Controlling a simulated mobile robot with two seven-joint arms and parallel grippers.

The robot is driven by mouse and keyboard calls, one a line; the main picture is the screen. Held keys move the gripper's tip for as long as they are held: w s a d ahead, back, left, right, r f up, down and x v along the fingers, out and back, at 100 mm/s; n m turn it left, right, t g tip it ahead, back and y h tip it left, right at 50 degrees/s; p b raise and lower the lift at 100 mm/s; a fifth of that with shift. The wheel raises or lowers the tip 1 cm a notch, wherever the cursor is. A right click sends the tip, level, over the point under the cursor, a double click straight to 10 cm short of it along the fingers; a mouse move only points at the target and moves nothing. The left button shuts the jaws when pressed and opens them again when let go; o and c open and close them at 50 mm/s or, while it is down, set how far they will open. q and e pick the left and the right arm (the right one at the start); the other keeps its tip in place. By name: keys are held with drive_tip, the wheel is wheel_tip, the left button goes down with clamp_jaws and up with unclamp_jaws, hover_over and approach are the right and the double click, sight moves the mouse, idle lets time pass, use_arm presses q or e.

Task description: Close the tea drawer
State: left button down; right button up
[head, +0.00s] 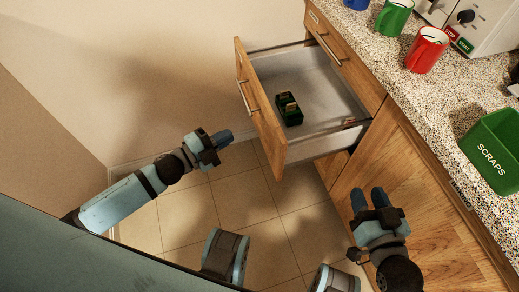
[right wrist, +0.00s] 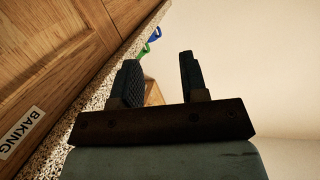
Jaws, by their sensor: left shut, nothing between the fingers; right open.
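The tea drawer (head: 262,105) is pulled out of the cabinet, with its wooden front to the left. A bar handle (head: 247,97) is on the front. Inside the drawer stands a small dark green box (head: 288,110) with packets in it. My left gripper (head: 224,138) is shut and empty, left of the drawer front and apart from it. My right gripper (head: 369,195) is open and empty, in front of the lower cabinet door, right of the drawer. It also shows in the right wrist view (right wrist: 158,78) with a gap between the fingers.
Above the drawer is a shut drawer (head: 330,50). The speckled counter (head: 425,105) holds a green mug (head: 393,17), a red mug (head: 426,50), a green scraps bin (head: 495,145) and a white appliance (head: 485,30). The tiled floor (head: 235,195) left of the drawer is clear.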

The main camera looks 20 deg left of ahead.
use_arm(q)
wheel_tip(320, 180, down, 6)
drive_tip(key=w+a+m+g+h+b, duration=0.1)
drive_tip(key=a+m+g+h+b, duration=0.15)
drive_tip(key=m+b, duration=0.4)
drive_tip(key=m+g+b, duration=0.1)
drive_tip(key=m+b, duration=0.1)
drive_tip(key=b, duration=0.1)
approach(273, 131)
drive_tip(key=shift+h, duration=0.45)
drive_tip(key=x, duration=0.6)
drive_tip(key=shift+w+d+f, duration=0.1)
drive_tip(key=shift+w+d, duration=0.1)
drive_tip(key=shift+d, duration=0.1)
drive_tip(key=shift+w+d, duration=0.25)
drive_tip(key=shift+d, duration=0.05)
use_arm(e)
drive_tip(key=a+t+y, duration=0.1)
drive_tip(key=a+r+t+y, duration=0.1)
drive_tip(key=a+t+y, duration=0.1)
drive_tip(key=a, duration=0.1)
drive_tip(key=shift+s+r, duration=0.15)
drive_tip(key=shift+s, duration=0.1)
use_arm(q)
drive_tip(key=shift+d, duration=0.1)
